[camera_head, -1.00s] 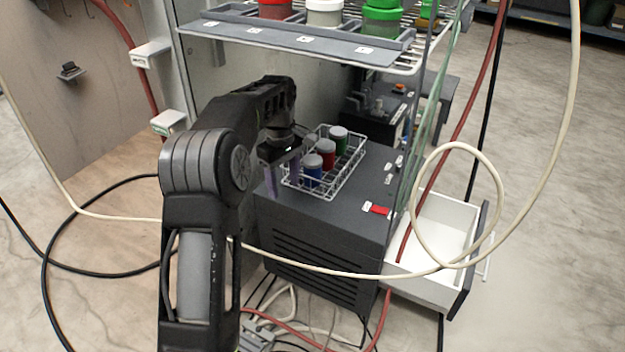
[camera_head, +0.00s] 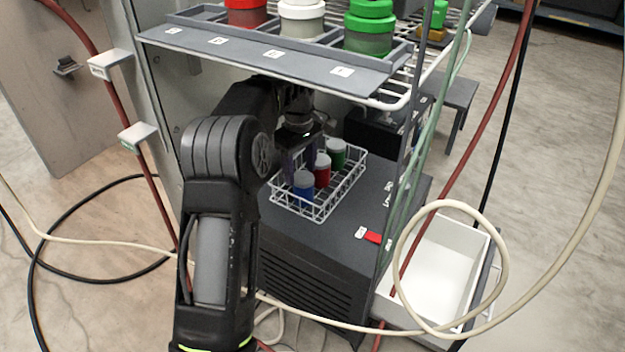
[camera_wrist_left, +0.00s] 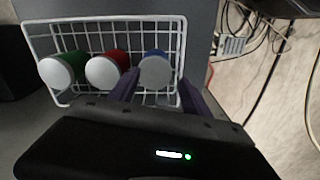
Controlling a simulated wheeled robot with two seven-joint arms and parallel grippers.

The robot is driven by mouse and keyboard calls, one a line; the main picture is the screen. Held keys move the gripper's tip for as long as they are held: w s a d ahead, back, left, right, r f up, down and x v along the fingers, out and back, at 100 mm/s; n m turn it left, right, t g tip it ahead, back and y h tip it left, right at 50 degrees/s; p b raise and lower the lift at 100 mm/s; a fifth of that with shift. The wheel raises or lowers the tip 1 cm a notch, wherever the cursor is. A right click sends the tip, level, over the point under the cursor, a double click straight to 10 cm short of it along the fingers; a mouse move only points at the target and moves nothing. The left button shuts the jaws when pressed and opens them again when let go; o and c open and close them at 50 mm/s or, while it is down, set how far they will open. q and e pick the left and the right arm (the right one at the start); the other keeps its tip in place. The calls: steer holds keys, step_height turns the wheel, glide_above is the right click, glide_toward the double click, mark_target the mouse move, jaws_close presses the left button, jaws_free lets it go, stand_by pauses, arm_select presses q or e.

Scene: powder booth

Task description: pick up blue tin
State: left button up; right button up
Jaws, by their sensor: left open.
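The blue tin (camera_head: 304,189) with a grey lid stands upright in a white wire basket (camera_head: 322,213), at its near end. It also shows in the left wrist view (camera_wrist_left: 155,70), at the right of a row of tins. My left gripper (camera_head: 299,162) is open just behind and above the blue tin. My right gripper is not in view.
A red tin (camera_head: 322,172) and a green tin (camera_head: 338,154) stand beside it in the basket. The basket sits on a dark cabinet (camera_head: 350,215). A shelf (camera_head: 270,58) with jars hangs above my left arm.

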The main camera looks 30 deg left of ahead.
arm_select(q)
steer(key=shift+w, duration=0.5)
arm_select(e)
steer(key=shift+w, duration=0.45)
arm_select(q)
steer(key=shift+f+b, duration=0.65)
steer(key=shift+f, duration=0.6)
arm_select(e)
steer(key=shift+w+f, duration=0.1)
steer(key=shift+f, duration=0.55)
